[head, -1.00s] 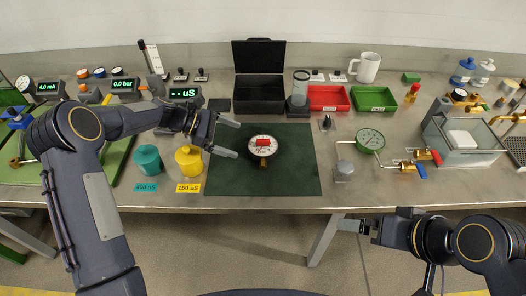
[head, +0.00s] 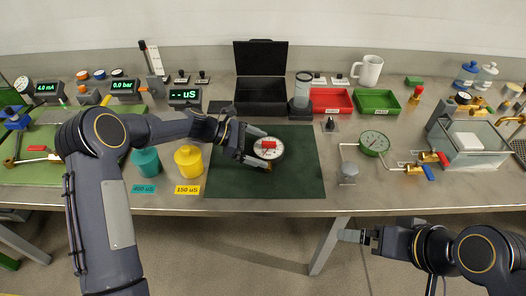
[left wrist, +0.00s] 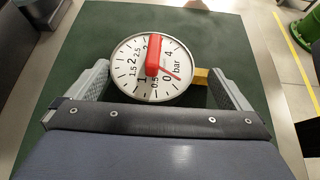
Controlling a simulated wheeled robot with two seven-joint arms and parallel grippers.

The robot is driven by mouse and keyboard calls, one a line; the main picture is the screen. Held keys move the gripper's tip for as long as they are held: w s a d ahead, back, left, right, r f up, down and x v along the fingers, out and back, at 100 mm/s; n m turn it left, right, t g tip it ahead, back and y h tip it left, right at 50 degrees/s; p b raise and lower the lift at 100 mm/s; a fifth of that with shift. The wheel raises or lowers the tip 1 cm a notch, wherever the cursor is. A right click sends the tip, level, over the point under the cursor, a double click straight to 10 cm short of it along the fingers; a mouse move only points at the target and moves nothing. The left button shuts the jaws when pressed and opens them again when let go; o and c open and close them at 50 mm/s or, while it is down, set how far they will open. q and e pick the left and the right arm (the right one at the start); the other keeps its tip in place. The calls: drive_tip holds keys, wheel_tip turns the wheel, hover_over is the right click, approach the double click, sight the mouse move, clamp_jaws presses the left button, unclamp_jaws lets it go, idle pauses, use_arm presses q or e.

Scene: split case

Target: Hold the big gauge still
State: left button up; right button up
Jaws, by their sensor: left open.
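The big gauge (head: 273,154) lies face up on the dark green mat (head: 290,190). It has a white dial marked bar, a red piece across its face and a brass stem. My left gripper (head: 260,150) is open and low over the mat, its fingers on either side of the gauge. In the left wrist view the gauge (left wrist: 135,72) sits between and slightly beyond the fingers (left wrist: 158,75), with the brass stem (left wrist: 201,76) by the right finger. I cannot tell whether either finger touches. My right gripper (head: 358,237) is off the table's front edge; its jaw state is unclear.
A teal pot (head: 144,162) and a yellow pot (head: 188,162) stand left of the mat. An open black case (head: 261,95) stands behind it. A green-rimmed gauge (head: 374,142) on piping is to the right. The front of the mat is clear.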

use_arm(q)
drive_tip(key=shift+s+d+f, duration=0.2)
drive_tip(key=shift+f, duration=0.15)
drive_tip(key=shift+s+d+f, duration=0.15)
drive_tip(key=shift+f, duration=0.2)
use_arm(e)
drive_tip(key=shift+f, duration=0.1)
use_arm(q)
drive_tip(key=shift+d, duration=0.15)
drive_tip(key=shift+w+d+f, duration=0.1)
drive_tip(key=shift+w+d, duration=0.05)
drive_tip(key=shift+c, duration=1.1)
drive_tip(key=c, duration=0.4)
drive_tip(key=shift+w, duration=0.1)
use_arm(e)
drive_tip(key=shift+w+d, duration=0.1)
drive_tip(key=shift+d, duration=0.25)
use_arm(q)
drive_tip(key=shift+r, duration=0.35)
drive_tip(key=shift+o, duration=1.2)
drive_tip(key=c, duration=0.6)
use_arm(e)
drive_tip(key=shift+a, duration=0.1)
